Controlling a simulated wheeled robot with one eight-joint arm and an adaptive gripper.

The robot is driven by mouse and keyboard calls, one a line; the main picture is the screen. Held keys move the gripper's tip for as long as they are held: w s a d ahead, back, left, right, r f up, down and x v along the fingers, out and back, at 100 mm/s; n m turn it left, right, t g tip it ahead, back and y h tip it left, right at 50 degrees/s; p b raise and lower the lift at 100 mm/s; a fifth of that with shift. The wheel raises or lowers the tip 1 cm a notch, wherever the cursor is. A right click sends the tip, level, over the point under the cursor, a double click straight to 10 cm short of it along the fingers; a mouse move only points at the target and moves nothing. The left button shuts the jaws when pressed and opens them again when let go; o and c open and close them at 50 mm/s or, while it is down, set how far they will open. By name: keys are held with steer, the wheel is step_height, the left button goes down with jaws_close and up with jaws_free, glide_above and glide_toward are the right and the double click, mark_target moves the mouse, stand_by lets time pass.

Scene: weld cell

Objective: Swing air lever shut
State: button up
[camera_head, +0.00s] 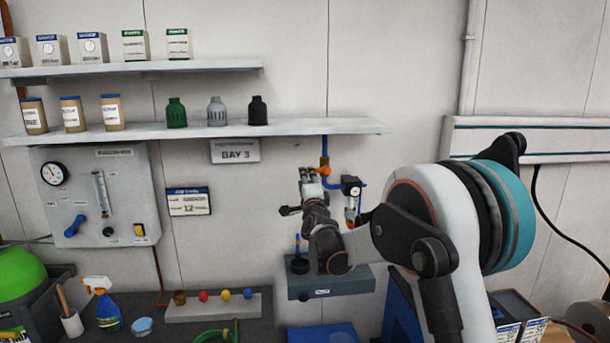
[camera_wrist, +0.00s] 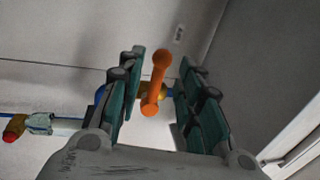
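The air lever is orange; in the wrist view the orange lever (camera_wrist: 155,85) sits between my spread fingers, with a brass valve body and blue pipe behind it. In the head view a small orange part of the lever (camera_head: 324,163) shows on the blue pipe below the shelf, just right of my fingertips. My gripper (camera_head: 307,172) is open, its fingers pointing up toward the valve; in the wrist view the gripper (camera_wrist: 160,75) has green-padded fingers on both sides of the lever, with visible gaps. I cannot tell whether either finger touches it.
A regulator (camera_head: 351,187) hangs right of my gripper. The lower shelf (camera_head: 200,131) with bottles is above left. A grey wall panel (camera_head: 95,195) with a gauge and a blue lever is at left. A grey box (camera_head: 335,283) is below my gripper.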

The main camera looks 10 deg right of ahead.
steer(key=s+f, duration=0.1)
steer(key=s, duration=0.5)
steer(key=shift+s+f, duration=0.2)
steer(key=s+f+n+g+y+b, duration=0.1)
steer(key=s+f+n+g+b, duration=0.15)
steer(key=s, duration=0.45)
steer(key=s+d+f+n+g+b, duration=0.1)
steer(key=s+n+g, duration=0.1)
steer(key=s+n, duration=0.3)
steer(key=s+f+n+g+y+b, duration=0.1)
steer(key=s+n+g+b, duration=0.15)
steer(key=s, duration=0.55)
steer(key=s+d+f+n+g+b, duration=0.1)
steer(key=s+d+f+n+g, duration=0.1)
steer(key=s+f, duration=0.4)
steer(key=s+d+f+n+g+h+b, duration=0.1)
steer(key=s+f, duration=0.5)
steer(key=s, duration=0.8)
steer(key=s+d+f+n+g+h+b, duration=0.1)
steer(key=s+d+f+n+g+b, duration=0.2)
steer(key=s+f, duration=0.4)
steer(key=s+n, duration=0.1)
steer(key=s, duration=0.2)
steer(key=shift+d+n, duration=0.2)
steer(key=shift+n, duration=0.2)
